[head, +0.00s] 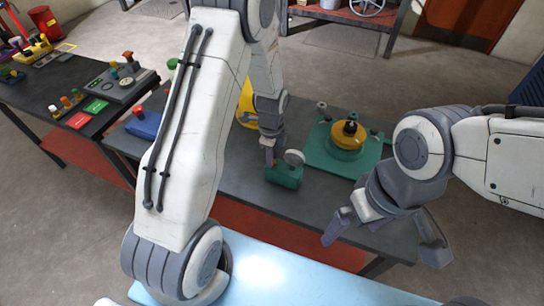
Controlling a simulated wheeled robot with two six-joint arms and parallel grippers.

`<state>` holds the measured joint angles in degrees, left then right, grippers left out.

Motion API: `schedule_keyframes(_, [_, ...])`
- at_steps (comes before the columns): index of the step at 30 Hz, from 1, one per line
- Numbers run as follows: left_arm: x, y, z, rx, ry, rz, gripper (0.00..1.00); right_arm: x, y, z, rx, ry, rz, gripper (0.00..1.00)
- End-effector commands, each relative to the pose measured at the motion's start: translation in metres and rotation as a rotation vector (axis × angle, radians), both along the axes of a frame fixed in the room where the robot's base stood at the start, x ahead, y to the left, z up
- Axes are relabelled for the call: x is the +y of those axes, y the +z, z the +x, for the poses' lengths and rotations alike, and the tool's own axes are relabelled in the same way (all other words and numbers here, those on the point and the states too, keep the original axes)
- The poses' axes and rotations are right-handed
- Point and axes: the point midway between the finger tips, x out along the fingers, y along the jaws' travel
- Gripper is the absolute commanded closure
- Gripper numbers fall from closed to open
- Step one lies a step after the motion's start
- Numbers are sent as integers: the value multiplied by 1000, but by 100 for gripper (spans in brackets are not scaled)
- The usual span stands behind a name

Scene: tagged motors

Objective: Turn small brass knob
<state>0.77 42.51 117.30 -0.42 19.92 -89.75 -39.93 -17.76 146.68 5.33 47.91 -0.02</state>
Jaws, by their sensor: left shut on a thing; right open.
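A small green block (284,177) with a round pale dial (295,157) on top stands on the dark table, near its front edge. My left gripper (269,157) points down onto its left side and is shut on a small part there, which looks to be the brass knob. The fingers hide most of that part, so its turn position cannot be told. My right gripper (387,240) is open and empty, with its fingers spread, over the table's front right edge.
A green plate with a yellow and black round motor (347,134) stands behind the green block to the right. A blue block (145,123) lies on the left of the dark table (235,180). A second table at left holds a control panel (118,84).

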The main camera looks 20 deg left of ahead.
Motion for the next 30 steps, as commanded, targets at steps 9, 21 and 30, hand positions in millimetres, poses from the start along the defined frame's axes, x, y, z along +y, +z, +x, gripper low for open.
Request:
schedule_keyframes(9, [-7,-6,-3,8,502,-6,100,0,5,0,0,0,0,0])
schedule_keyframes(21, [-5,-7,-3,7,736,-7,100,0,6,0,0,0,0,0])
schedule_keyframes(30, [-5,-7,-3,7,734,-7,52,0,6,0,0,0,0,0])
